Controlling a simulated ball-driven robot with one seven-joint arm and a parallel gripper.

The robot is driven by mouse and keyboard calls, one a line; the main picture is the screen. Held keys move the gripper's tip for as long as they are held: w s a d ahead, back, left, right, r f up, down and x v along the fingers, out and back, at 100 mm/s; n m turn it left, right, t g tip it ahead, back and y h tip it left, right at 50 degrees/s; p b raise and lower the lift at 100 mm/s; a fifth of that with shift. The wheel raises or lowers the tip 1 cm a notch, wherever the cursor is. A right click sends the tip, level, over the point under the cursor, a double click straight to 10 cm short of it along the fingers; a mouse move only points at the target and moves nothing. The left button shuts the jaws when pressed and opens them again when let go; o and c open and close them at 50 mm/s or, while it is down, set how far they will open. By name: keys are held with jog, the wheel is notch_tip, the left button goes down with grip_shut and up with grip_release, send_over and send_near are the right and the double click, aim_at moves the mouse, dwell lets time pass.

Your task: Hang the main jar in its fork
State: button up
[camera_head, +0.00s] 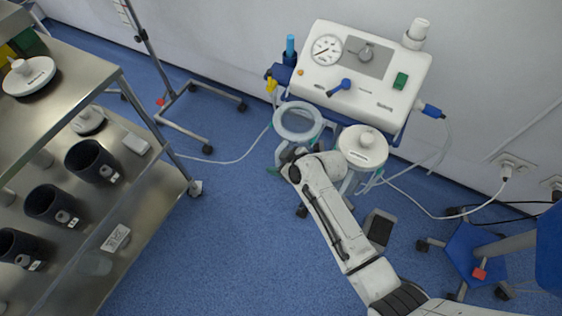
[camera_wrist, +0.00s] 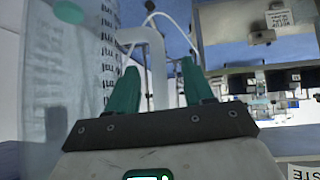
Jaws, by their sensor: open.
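A clear round vessel with a pale, open ring top (camera_head: 298,121), apparently the main jar, is at the front left of the white suction unit (camera_head: 358,75). Whether its fork bears it cannot be told. In the wrist view, a clear graduated jar wall (camera_wrist: 65,75) with a teal spot fills the left side. A white bent bar (camera_wrist: 155,65), which looks like a handle, stands between the fingers. My gripper (camera_wrist: 160,85) has teal fingers, spread apart on both sides of this bar. In the head view my wrist hides most of the jar's lower part.
A second jar with a white lid (camera_head: 362,147) is right of my wrist. A steel trolley (camera_head: 150,185) with dark cups (camera_head: 92,161) stands left. A foot pedal (camera_head: 379,228) lies on the floor; hoses run beside the unit. Blue floor (camera_head: 225,240) is clear between trolley and arm.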

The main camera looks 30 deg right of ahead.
jog(key=p+v, duration=0.2)
jog(key=v, duration=0.8)
jog(key=shift+s+r, duration=0.25)
jog(key=shift+d, duration=0.15)
jog(key=s+d+r+m+g+h+p, duration=0.1)
jog(key=s+r+m+g+p, duration=0.1)
jog(key=s, duration=0.6)
jog(key=s+d+r+m+g+h+p, duration=0.1)
jog(key=s+d+r+m+g+p, duration=0.1)
jog(key=s+r, duration=0.3)
jog(key=s+d+r+m+g+h+p, duration=0.2)
jog(key=s+r+g+p, duration=0.1)
jog(key=s, duration=0.8)
jog(key=shift+r+m, duration=0.3)
jog(key=shift+r, duration=0.2)
